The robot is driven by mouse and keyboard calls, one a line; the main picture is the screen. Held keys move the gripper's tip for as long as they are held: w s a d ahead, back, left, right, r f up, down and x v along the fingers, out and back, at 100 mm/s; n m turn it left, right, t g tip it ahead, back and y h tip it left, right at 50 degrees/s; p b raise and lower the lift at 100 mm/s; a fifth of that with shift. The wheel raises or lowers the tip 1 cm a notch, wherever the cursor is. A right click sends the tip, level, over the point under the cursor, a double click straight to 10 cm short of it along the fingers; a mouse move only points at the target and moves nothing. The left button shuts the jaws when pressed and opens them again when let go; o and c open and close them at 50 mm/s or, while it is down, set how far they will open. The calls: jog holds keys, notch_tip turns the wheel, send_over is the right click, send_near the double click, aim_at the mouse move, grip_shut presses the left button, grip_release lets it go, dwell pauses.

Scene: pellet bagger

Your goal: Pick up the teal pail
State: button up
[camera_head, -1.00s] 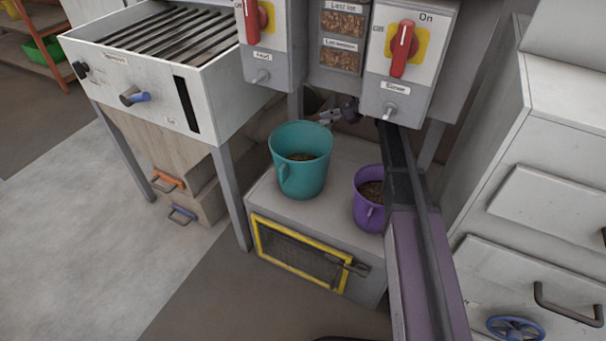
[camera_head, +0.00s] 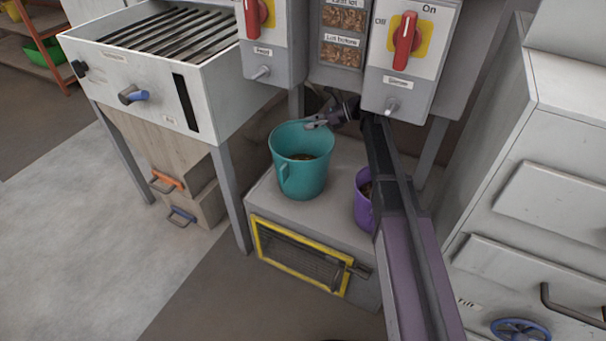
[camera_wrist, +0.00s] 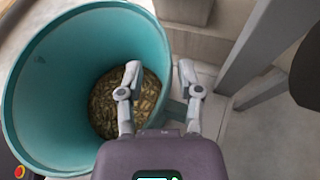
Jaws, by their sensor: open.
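The teal pail (camera_head: 301,170) stands upright on a low grey box-like platform, with brown pellets in its bottom and a handle on its near side. My gripper (camera_head: 314,124) is at the pail's far right rim, reaching in from the right. In the wrist view the pail (camera_wrist: 35,75) fills the left side. My gripper (camera_wrist: 158,72) is open there, with one finger over the pail's mouth and the other outside its wall, so the rim appears between the fingers. I cannot tell whether either finger touches the wall.
A purple pail (camera_head: 363,205) with pellets stands to the right, partly hidden by my arm. The grey platform (camera_head: 330,205) has a yellow-framed mesh front. Control boxes with red switches (camera_head: 405,45) hang close above. A white slatted hopper (camera_head: 150,75) stands left, grey drawers (camera_head: 545,190) right.

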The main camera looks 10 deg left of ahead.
jog(key=shift+a+f, duration=0.15)
jog(key=shift+a, duration=0.2)
dwell(0.3)
grip_shut()
